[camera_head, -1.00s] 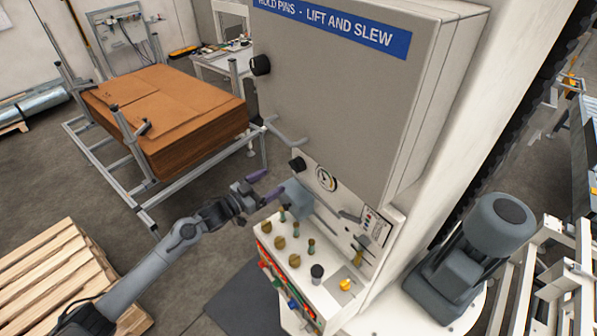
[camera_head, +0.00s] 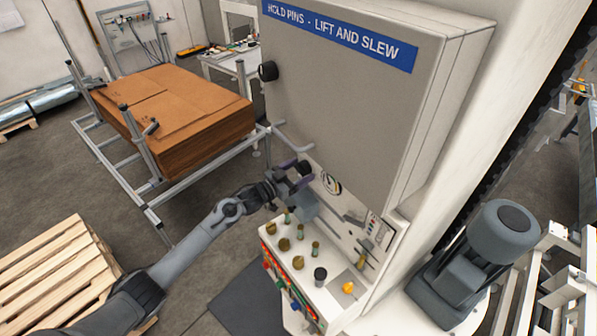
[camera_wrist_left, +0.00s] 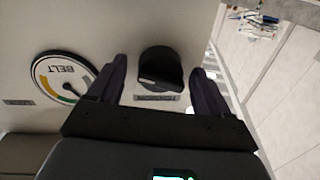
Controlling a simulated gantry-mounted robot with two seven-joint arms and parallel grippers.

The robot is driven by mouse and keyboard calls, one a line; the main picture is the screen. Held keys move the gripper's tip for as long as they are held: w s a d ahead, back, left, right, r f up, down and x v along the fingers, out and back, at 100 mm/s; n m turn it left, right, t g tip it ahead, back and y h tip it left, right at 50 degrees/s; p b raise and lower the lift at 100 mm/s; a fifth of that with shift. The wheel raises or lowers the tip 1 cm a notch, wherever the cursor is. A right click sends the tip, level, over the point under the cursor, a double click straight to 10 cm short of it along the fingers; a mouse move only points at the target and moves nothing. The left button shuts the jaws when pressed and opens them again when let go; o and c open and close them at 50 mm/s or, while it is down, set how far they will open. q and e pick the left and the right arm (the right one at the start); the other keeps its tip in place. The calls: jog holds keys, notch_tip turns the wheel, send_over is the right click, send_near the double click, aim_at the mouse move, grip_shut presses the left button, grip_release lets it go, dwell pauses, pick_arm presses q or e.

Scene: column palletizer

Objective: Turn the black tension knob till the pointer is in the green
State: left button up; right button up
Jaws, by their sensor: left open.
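The black tension knob (camera_wrist_left: 161,68) sits on the pale panel, with a label strip at its edge. My left gripper (camera_wrist_left: 160,90) is open, its two dark fingers on either side of the knob with visible gaps. In the head view my left gripper (camera_head: 297,172) is at the panel front by the knob (camera_head: 306,168), partly covering it. The round BELT gauge (camera_wrist_left: 62,78) is beside the knob and looks upside down in the wrist view; it has green and yellow bands. The gauge (camera_head: 331,184) also shows in the head view. My right gripper is out of view.
The control console (camera_head: 340,300) with several knobs and buttons is just below my left gripper. The big grey cabinet (camera_head: 335,100) rises above it. A cardboard stack (camera_head: 180,115) on a metal rack and a wooden pallet (camera_head: 50,265) stand to the left.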

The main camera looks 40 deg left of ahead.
pick_arm(q)
jog(key=c, duration=1)
jog(key=shift+f+m+b, duration=0.1)
jog(key=shift+m+b, duration=0.75)
jog(key=shift+m, duration=0.15)
jog(key=shift+m+b, duration=1.25)
jog(key=shift+m, duration=0.65)
